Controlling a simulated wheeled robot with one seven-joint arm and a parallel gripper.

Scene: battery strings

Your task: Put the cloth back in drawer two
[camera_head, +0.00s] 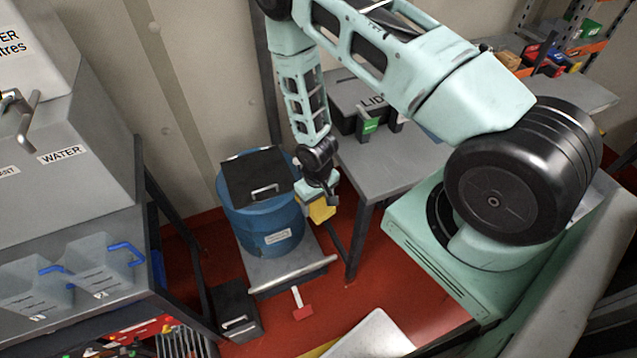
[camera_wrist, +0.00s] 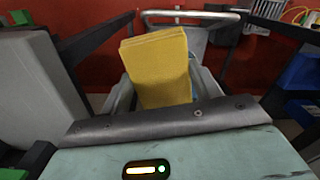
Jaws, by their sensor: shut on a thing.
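The cloth is a yellow folded block (camera_wrist: 158,65), held upright between the two grey fingers of my gripper (camera_wrist: 162,90) in the wrist view. In the head view the cloth (camera_head: 321,209) shows just below my gripper (camera_head: 319,195). My gripper is shut on it and hangs in the gap between a blue drum and a grey table. The cloth's lower end is hidden by the gripper body in the wrist view. I cannot make out a drawer marked two in either view.
The blue drum (camera_head: 262,226) with a black lid (camera_head: 257,177) stands on a low grey platform (camera_head: 287,273). The grey table (camera_head: 412,158) bears a box marked LID (camera_head: 362,98). A black box (camera_head: 236,311) and a red-and-white tool (camera_head: 301,307) are on the red floor.

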